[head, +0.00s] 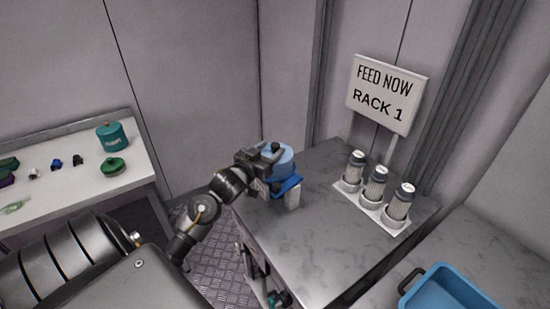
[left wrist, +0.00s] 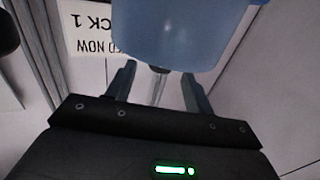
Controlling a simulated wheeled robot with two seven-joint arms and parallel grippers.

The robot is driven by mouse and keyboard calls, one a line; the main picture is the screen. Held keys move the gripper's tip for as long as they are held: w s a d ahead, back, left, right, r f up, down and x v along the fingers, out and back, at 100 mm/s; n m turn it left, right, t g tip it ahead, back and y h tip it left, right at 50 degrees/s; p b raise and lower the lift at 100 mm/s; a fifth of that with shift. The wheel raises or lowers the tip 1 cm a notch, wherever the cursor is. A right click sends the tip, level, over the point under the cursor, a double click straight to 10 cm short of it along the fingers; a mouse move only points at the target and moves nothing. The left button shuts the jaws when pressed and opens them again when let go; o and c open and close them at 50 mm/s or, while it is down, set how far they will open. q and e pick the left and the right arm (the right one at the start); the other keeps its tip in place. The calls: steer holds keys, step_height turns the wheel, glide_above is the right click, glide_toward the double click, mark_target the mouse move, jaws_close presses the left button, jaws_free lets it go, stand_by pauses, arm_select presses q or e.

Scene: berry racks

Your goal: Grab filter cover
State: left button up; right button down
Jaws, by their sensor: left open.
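A light blue round part, which looks like the filter cover (head: 284,164), stands at the near left corner of the grey marble counter. In the left wrist view the blue part (left wrist: 175,35) fills the top middle, above and between the spread fingers (left wrist: 160,85). The fingers are open; contact with the blue part cannot be told. My right gripper is not identifiable in view.
A white rack (head: 376,208) with three grey canisters stands on the counter, behind it a "FEED NOW RACK 1" sign (head: 387,95). A blue tray (head: 447,284) is at the lower right. A white table (head: 75,180) at left holds a teal pot (head: 111,137) and small items.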

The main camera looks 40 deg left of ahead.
mark_target(273, 147)
arm_select(q)
steer(key=w, duration=0.3)
steer(key=shift+w+a+f+p, duration=0.1)
steer(key=shift+w+a+p, duration=0.1)
steer(key=shift+w+p, duration=0.15)
jaws_close()
